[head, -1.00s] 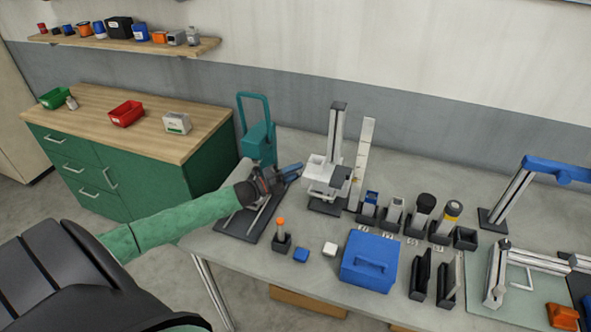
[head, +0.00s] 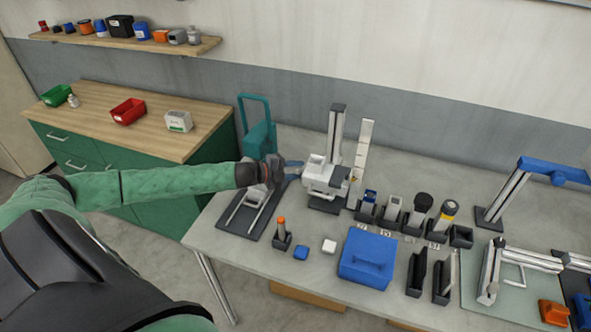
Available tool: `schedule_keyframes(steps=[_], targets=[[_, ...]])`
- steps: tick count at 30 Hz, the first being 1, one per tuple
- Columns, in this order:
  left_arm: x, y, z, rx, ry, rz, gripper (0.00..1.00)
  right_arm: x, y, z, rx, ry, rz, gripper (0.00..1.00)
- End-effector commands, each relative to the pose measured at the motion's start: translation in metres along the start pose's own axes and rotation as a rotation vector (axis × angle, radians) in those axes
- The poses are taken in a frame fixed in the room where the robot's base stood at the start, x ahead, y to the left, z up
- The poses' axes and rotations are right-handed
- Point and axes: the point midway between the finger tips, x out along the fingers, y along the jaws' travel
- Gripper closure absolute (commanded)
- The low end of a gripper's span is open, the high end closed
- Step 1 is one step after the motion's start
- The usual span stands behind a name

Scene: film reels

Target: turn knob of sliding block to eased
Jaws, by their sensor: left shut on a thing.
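The white sliding block (head: 318,174) sits low on an upright grey column (head: 335,135) with a dark base. A dark grey piece shows on its right side. My left gripper (head: 296,169) reaches in from the left, its blue-grey fingers at the block's left side. It is shut on what appears to be the block's knob. The knob is hidden by the fingers, so its setting cannot be read. My right gripper is not in view.
A pale upright scale (head: 362,160) stands right of the column. A teal-handled frame (head: 258,135) with a railed dark base lies behind and under my left arm. Several small holders, a blue box (head: 367,262) and a blue-topped arch (head: 550,170) fill the right.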

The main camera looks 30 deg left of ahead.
Motion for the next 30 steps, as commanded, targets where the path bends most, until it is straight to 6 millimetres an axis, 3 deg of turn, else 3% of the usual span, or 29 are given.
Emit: schedule_keyframes(steps=[30], targets=[[0.0002, -0.0030, 0.0006, -0.148, 0.000, 0.152, 0.91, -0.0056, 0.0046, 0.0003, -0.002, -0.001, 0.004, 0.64]])
